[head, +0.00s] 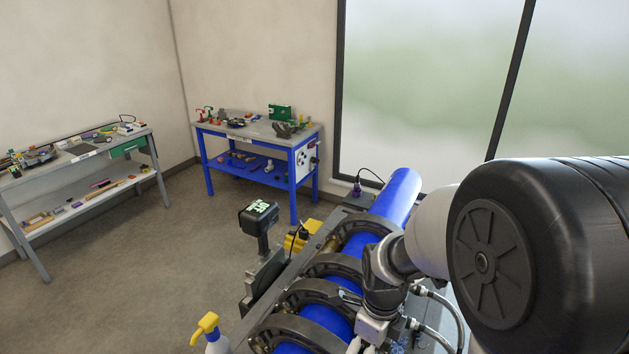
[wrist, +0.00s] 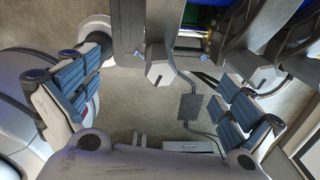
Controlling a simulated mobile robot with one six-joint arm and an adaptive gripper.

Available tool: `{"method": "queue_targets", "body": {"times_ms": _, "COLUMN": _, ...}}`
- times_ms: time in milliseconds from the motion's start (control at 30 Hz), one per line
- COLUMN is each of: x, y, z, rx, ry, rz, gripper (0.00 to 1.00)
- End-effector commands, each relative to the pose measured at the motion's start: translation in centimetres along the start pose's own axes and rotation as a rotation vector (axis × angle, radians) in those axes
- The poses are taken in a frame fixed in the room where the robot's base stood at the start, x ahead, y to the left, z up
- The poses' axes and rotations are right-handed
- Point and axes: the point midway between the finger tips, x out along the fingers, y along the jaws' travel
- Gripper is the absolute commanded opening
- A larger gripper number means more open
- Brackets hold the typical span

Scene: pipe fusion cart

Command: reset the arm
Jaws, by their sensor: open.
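My arm reaches in from the right in the head view and bends down over the pipe fusion cart's clamp rings (head: 322,291). My gripper (wrist: 158,98) is open in the wrist view, its two blue-padded fingers spread wide apart. Nothing is between the fingers; grey floor shows beyond them. In the head view only the wrist and the top of the gripper show, at the bottom edge; the fingertips are out of frame. A blue pipe (head: 396,196) lies through the dark clamp rings, partly hidden by my arm.
A handheld device with a lit screen (head: 259,215) stands left of the clamps. A yellow-capped spray bottle (head: 205,331) is at the bottom. A blue workbench (head: 256,134) and a grey workbench (head: 80,158) stand farther back. Open floor lies between them and the cart.

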Motion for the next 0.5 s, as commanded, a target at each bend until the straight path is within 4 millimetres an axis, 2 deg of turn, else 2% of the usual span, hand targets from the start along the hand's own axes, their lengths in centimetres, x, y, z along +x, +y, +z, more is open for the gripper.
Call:
{"method": "queue_targets", "body": {"times_ms": 300, "x": -3.1, "y": 2.8, "z": -3.0, "rx": -0.724, "ry": -0.044, "rz": -0.128, "gripper": 1.0}}
{"method": "queue_targets", "body": {"times_ms": 500, "x": -4.0, "y": 5.5, "z": -5.6, "rx": -1.199, "ry": -0.02, "rz": -0.223, "gripper": 1.0}}
